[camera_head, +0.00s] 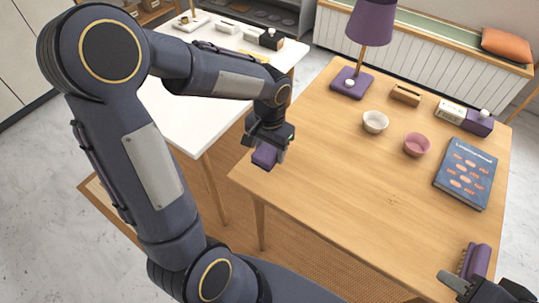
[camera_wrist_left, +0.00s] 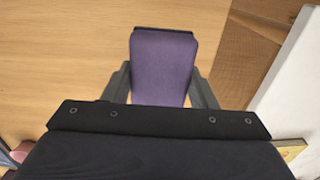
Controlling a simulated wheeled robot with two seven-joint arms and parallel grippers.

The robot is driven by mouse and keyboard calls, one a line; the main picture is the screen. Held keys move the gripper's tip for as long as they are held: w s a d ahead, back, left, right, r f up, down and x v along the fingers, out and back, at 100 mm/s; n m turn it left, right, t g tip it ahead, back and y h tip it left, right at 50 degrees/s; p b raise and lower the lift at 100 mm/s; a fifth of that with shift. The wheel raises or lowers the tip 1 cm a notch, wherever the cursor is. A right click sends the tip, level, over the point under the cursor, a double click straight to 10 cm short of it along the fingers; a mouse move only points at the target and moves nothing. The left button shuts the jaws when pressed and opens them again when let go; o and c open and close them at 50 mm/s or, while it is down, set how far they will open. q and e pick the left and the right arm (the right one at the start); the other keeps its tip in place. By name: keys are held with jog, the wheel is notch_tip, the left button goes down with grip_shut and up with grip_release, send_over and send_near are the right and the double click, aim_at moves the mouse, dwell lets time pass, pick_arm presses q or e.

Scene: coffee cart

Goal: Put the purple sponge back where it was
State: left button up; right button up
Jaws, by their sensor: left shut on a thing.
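The purple sponge (camera_head: 264,156) is in my left gripper (camera_head: 270,146), held near the left corner of the wooden table (camera_head: 330,185). In the left wrist view the sponge (camera_wrist_left: 162,68) sits between the two dark fingers of my left gripper (camera_wrist_left: 161,88), which are shut on its sides. Wooden tabletop shows behind it there. In the head view the gripper hides part of the sponge. My right gripper (camera_head: 485,289) is partly in view at the bottom right corner, near a purple brush (camera_head: 474,262); its fingers are too cut off to judge.
On the wooden table stand a purple lamp (camera_head: 371,24), a white bowl (camera_head: 375,122), a pink bowl (camera_head: 416,145), a wooden block (camera_head: 406,95), a purple box (camera_head: 478,123) and a blue book (camera_head: 466,173). A white table (camera_head: 185,115) stands left. The wooden table's front middle is clear.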

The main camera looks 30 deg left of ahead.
aim_at(270, 156)
pick_arm(q)
jog(key=shift+w+a+f, duration=0.2)
jog(key=shift+w+f, duration=0.1)
jog(key=shift+f, duration=0.15)
jog(key=shift+w+a+f, duration=0.15)
jog(key=shift+w+f, duration=0.1)
jog(key=shift+f, duration=0.15)
jog(key=shift+w+a+f+b, duration=0.15)
jog(key=shift+f+b, duration=0.15)
jog(key=shift+f, duration=1.35)
jog(key=shift+f, duration=0.15)
jog(key=o, duration=0.9)
jog(key=shift+o, duration=0.2)
